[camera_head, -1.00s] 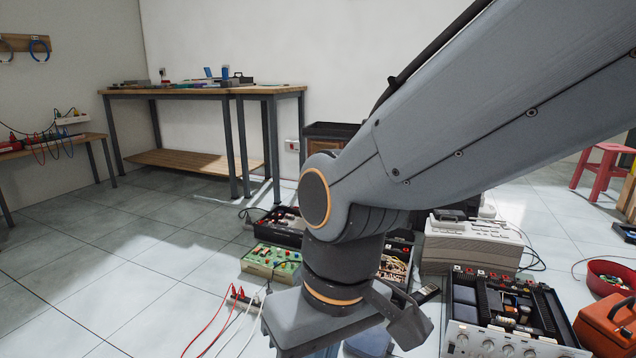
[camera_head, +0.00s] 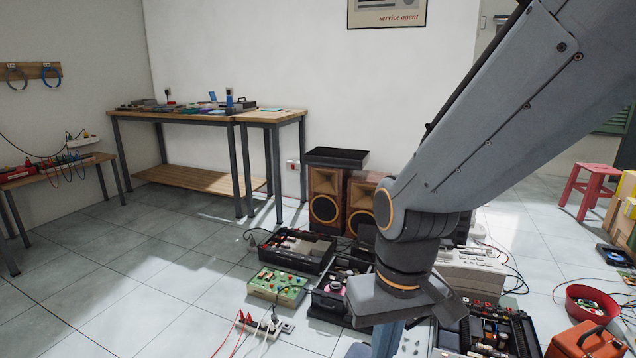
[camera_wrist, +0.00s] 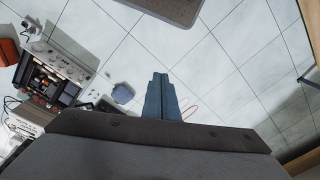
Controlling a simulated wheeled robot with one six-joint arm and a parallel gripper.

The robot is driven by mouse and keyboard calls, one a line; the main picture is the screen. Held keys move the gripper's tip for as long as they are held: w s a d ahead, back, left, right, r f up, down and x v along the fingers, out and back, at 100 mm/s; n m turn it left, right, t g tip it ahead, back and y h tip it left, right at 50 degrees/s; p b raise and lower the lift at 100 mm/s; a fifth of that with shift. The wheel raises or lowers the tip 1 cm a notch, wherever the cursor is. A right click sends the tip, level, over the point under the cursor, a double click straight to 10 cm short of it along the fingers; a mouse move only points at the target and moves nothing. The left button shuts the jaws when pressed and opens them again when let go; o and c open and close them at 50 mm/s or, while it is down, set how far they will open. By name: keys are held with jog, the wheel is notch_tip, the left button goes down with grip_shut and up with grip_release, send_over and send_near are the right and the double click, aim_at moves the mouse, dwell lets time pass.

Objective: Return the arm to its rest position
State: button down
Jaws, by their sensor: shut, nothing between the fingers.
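My arm reaches in from the upper right of the head view and bends down at its wrist. My gripper (camera_head: 387,338) hangs below the wrist, partly cut off by the bottom edge of the head view. In the wrist view my gripper (camera_wrist: 160,80) shows as two blue-grey fingers pressed together, with nothing between them. It is above bare floor tiles, beside the electronics.
Wooden speakers (camera_head: 325,196), a green circuit box (camera_head: 278,287), an open black case (camera_head: 290,250) and a beige device (camera_head: 470,272) crowd the floor. A red bowl (camera_head: 590,303) and orange case (camera_head: 585,342) lie right. Floor at left is clear.

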jog(key=s+d+r+m+p, duration=0.2)
jog(key=d+r+p, duration=0.7)
jog(key=p, duration=0.5)
notch_tip(320, 180, up, 3)
jog(key=shift+s+d+f+m+h, duration=0.15)
jog(key=shift+d+m+h, duration=0.15)
